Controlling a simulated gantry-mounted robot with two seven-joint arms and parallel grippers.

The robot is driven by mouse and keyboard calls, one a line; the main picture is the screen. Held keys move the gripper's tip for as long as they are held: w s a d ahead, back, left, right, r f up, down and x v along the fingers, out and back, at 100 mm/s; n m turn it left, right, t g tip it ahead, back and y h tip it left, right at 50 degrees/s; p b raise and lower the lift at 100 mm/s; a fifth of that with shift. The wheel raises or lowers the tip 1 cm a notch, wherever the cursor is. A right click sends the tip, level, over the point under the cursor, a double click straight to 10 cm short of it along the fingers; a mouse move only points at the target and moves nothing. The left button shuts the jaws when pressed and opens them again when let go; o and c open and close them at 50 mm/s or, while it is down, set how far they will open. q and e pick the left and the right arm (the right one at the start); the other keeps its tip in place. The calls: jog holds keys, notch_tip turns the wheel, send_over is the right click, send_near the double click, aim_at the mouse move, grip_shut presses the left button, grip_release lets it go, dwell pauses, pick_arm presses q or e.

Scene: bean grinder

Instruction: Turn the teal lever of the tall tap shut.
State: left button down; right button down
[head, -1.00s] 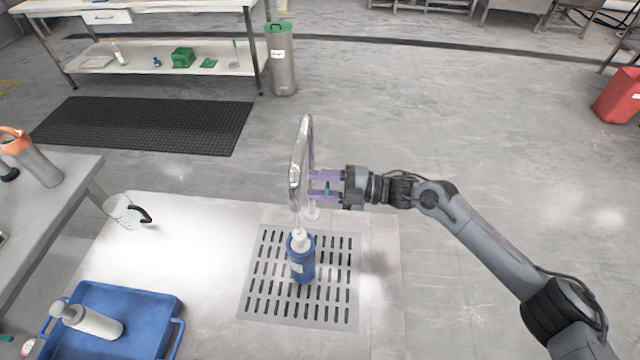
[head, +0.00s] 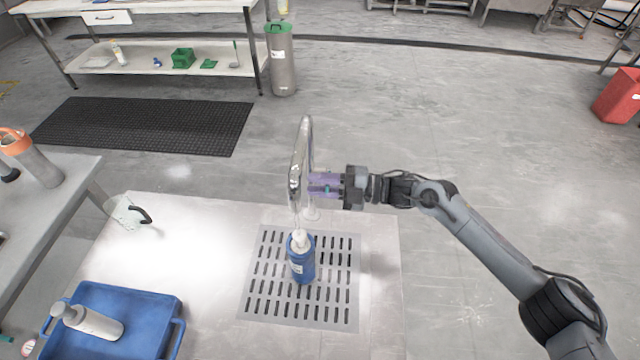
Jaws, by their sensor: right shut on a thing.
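The tall chrome tap (head: 295,180) rises at the back edge of the white counter, its spout arching over the drain grid. Its teal lever (head: 327,189) is on the tap's right side, mostly hidden between my purple fingers. My right gripper (head: 325,186) comes in from the right and is shut on the lever. A blue bottle (head: 302,266) with a white top stands upright on the drain grid (head: 335,305) under the spout. My left gripper is not in view.
A clear jug (head: 125,215) with a black handle stands at the counter's left edge. A blue tray (head: 150,310) holding a white-grey bottle (head: 90,322) is at front left. A side table (head: 75,180) bears an orange-topped flask (head: 38,165). The counter between jug and grid is clear.

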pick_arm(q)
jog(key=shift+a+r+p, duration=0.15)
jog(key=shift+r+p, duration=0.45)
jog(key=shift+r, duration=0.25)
pick_arm(e)
jog(key=r+m, duration=0.1)
jog(key=m, duration=0.1)
jog(key=w+m, duration=0.1)
jog(key=m, duration=0.1)
jog(key=w+r+m, duration=0.1)
jog(key=m, duration=0.1)
jog(key=shift+d+r+m, duration=0.2)
jog(key=shift+r+m, duration=0.1)
jog(key=shift+r, duration=0.05)
jog(key=shift+w, duration=0.1)
jog(key=c, duration=1.2)
grip_release()
jog(key=shift+c, duration=0.2)
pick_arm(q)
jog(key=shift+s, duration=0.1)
pick_arm(e)
jog(key=shift+o, duration=1)
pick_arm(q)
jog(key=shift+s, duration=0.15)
pick_arm(e)
jog(key=shift+d, duration=0.1)
